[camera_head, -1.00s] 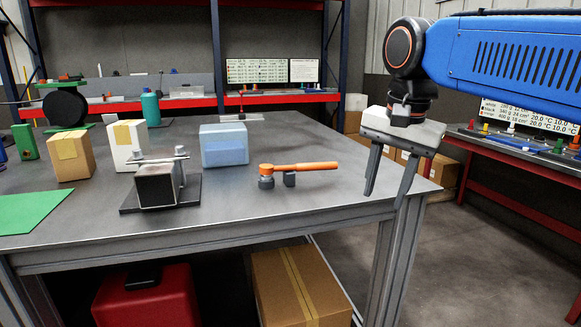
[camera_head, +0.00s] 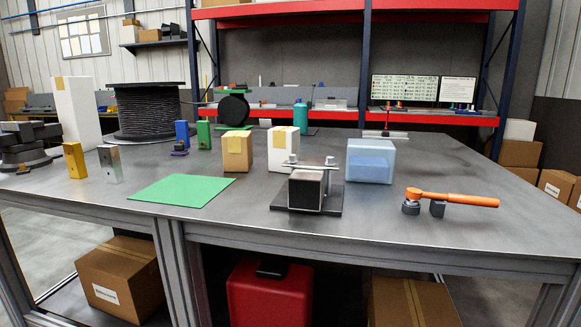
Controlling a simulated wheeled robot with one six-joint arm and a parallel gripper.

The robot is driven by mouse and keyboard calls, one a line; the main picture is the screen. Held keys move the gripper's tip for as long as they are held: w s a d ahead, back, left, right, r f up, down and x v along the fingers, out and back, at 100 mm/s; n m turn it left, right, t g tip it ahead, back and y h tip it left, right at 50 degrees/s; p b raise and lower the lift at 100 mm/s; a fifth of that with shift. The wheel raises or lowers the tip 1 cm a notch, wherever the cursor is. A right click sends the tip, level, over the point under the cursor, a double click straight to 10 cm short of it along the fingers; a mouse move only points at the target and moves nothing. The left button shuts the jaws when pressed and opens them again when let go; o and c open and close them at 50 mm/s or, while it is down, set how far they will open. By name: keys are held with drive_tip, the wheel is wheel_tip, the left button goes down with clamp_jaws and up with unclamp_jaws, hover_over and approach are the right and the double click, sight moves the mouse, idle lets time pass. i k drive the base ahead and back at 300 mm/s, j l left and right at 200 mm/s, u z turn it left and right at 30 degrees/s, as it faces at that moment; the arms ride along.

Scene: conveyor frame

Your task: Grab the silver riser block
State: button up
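A small upright silver block (camera_head: 110,164) stands on the grey table (camera_head: 240,250) at the left in the head view. It matches the silver riser block in shape and colour. A similar yellow block (camera_head: 75,160) stands just left of it, with a narrow gap between them. My gripper is out of view now, so its state and distance from the block do not show.
A green mat (camera_head: 182,191) lies right of the silver block. Blue (camera_head: 182,134) and green (camera_head: 204,135) blocks, a cable spool (camera_head: 145,110) and a white box (camera_head: 77,112) stand behind. Dark stacked parts (camera_head: 24,148) are farther left. A clamped metal block (camera_head: 306,188) sits centre-right.

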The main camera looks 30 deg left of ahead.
sight(109, 156)
drive_tip(key=u, duration=2.15)
